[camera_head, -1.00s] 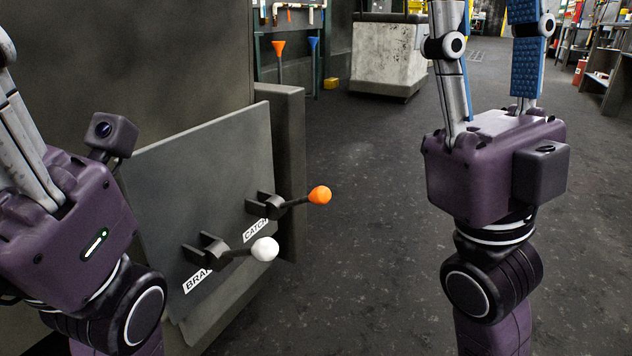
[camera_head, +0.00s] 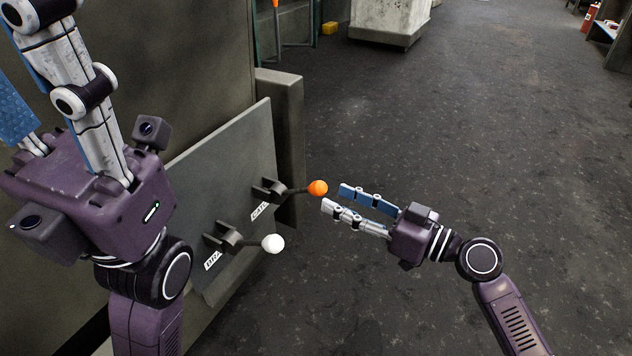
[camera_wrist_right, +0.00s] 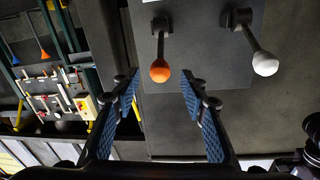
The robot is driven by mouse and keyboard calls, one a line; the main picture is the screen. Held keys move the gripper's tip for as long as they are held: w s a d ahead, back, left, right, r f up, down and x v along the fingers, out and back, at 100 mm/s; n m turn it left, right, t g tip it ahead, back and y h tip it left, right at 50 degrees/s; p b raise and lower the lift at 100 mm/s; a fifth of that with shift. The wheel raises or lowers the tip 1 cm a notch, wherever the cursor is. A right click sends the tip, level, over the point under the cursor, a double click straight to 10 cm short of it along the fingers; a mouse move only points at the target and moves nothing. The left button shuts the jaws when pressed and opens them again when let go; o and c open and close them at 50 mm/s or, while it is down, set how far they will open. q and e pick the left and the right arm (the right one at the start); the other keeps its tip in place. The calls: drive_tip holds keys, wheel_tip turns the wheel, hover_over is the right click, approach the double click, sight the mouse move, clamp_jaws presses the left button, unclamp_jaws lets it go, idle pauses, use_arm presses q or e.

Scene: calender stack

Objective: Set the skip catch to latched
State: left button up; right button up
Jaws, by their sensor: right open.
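The catch lever has an orange knob (camera_head: 317,188) on a dark rod from a bracket over a partly hidden label reading CATCH on a grey panel (camera_head: 240,155). The rod sticks out from the panel. My right gripper (camera_head: 334,197) is open, its fingertips pointing at the orange knob and just short of it. In the right wrist view the orange knob (camera_wrist_right: 160,70) shows between the two fingertips. My left gripper (camera_head: 88,195) is at the left with its fingers spread upward, tips out of frame. Whether the catch is latched cannot be told.
A brake lever with a white knob (camera_head: 273,244) sits lower and nearer on the same panel, clear of the right fingers. A grey post (camera_head: 282,140) stands behind the panel. The dark floor (camera_head: 450,110) to the right is open.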

sight(316, 188)
drive_tip(key=b+x, duration=0.1)
drive_tip(key=x, duration=0.5)
drive_tip(key=shift+w+a, duration=0.2)
drive_tip(key=shift+a, duration=0.1)
clamp_jaws()
